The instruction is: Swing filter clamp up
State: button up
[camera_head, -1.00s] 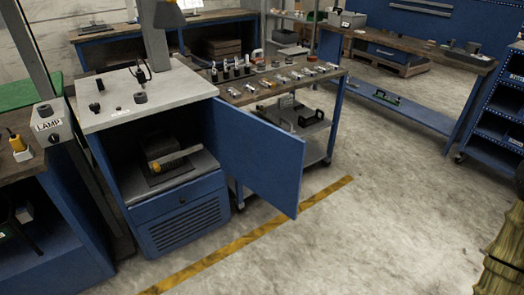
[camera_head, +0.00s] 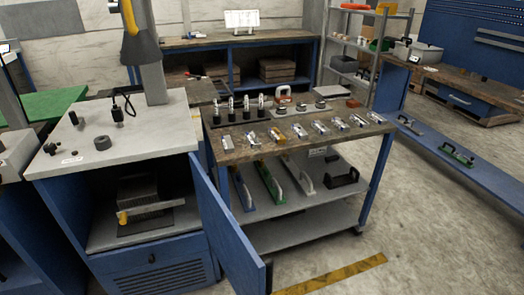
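A blue cabinet with a pale grey top (camera_head: 135,150) stands at the left, its blue door (camera_head: 228,225) swung open. Inside its open bay a dark boxy block (camera_head: 139,188) sits on the grey shelf. A pale bar (camera_head: 155,208) with a yellow end (camera_head: 123,217) lies nearly level across the block's front. It may be the filter clamp, but no label shows this. My gripper is not in view.
A cart (camera_head: 300,141) with several small metal parts stands right of the door, with handled tools on its lower shelf. A grey column with a yellow-and-grey lamp-like head (camera_head: 140,42) rises behind the cabinet. Floor (camera_head: 430,235) is clear at right.

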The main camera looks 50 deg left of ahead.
aim_at(123, 215)
jog(key=i, duration=1.5)
jog(key=u, duration=3.2)
jog(key=i, duration=0.5)
jog(key=u, duration=0.05)
